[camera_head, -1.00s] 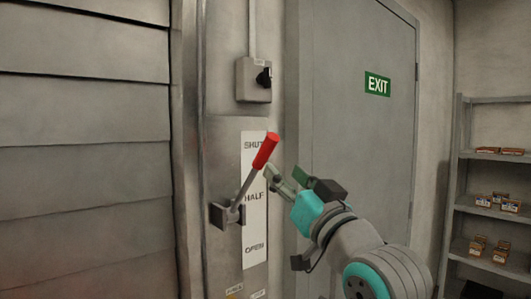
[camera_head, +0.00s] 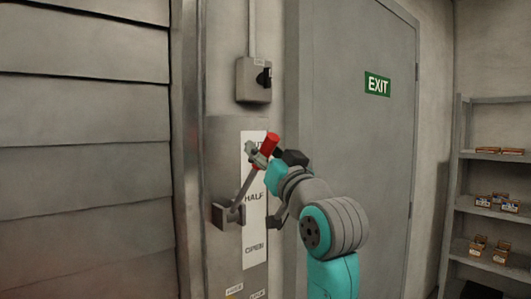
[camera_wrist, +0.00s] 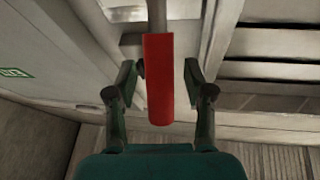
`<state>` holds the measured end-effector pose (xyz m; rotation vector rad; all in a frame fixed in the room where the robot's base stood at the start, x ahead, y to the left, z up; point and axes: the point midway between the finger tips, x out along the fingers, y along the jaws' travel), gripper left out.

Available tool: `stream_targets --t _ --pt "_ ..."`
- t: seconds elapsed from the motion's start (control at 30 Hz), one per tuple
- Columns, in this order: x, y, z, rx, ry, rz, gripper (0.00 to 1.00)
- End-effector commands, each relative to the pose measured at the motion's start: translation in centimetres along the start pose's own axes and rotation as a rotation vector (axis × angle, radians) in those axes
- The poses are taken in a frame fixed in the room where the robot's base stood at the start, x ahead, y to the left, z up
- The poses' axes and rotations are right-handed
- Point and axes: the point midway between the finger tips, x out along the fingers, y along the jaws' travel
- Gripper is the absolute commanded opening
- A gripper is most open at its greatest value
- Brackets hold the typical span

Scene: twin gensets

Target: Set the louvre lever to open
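The louvre lever has a red grip (camera_head: 271,143) on a grey rod, pivoting at a dark bracket (camera_head: 221,214). It slants up and right, its grip beside the SHUT mark of the white label plate (camera_head: 255,230), which reads SHUT, HALF and OPEN downward. My gripper (camera_head: 258,155) is at the grip and hides part of it and of the SHUT word. In the wrist view the red grip (camera_wrist: 159,85) stands between the two fingers of my gripper (camera_wrist: 160,68). Gaps show on both sides, so the fingers are open around it.
A grey switch box (camera_head: 254,80) with a black knob is on the wall above the plate. A grey door (camera_head: 350,120) with an EXIT sign is behind my arm. Louvre slats (camera_head: 80,150) fill the left. A shelf (camera_head: 490,155) with small boxes stands at the right.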

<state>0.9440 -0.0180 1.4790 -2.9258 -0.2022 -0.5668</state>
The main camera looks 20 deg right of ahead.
Motion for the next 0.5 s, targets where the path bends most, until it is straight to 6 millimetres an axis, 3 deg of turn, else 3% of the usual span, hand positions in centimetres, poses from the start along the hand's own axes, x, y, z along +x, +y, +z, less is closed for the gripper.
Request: stream_targets --t 0.03,0.2,0.5 --pt "-0.01 0.01 0.01 0.0 0.0 0.0 0.4" --pt "-0.02 0.01 0.01 0.0 0.0 0.0 0.0" --pt "-0.14 0.05 0.12 0.001 0.005 0.0 0.0"
